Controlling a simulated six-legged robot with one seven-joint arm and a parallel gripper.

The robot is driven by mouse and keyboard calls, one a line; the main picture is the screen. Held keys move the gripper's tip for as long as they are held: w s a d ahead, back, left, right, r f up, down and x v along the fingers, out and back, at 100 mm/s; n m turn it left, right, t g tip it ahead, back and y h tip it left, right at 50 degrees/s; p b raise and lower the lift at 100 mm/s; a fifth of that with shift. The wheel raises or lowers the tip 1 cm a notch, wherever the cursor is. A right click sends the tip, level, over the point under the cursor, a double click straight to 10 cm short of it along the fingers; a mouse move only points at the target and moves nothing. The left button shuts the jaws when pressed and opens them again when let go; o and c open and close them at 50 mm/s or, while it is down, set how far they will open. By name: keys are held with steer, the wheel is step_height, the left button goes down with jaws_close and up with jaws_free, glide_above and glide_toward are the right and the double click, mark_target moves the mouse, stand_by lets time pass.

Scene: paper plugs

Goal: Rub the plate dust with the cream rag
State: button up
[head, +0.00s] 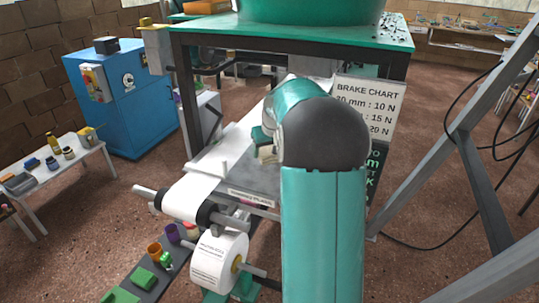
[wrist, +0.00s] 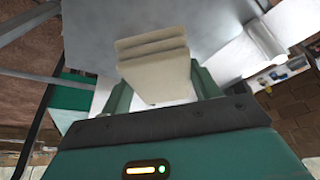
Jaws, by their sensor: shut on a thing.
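My gripper (wrist: 162,86) is shut on the cream rag (wrist: 155,62), a thick folded pad held between its two green fingers. In the head view the rag (head: 266,153) shows as a small cream patch just left of my arm, over the grey plate (head: 235,176). My arm hides most of the gripper there. In the wrist view the grey plate (wrist: 105,22) lies beyond the rag. I cannot tell whether the rag touches it. I cannot make out the dust clearly.
White paper (head: 188,196) runs over a roller on the plate's left, with a paper roll (head: 219,262) below. A brake chart sign (head: 369,108) stands right of my arm. A green-topped table (head: 190,25) stands behind. A grey metal frame (head: 470,150) and cables are at right.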

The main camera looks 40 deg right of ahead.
steer(key=shift+r, duration=1.15)
steer(key=shift+s, duration=0.2)
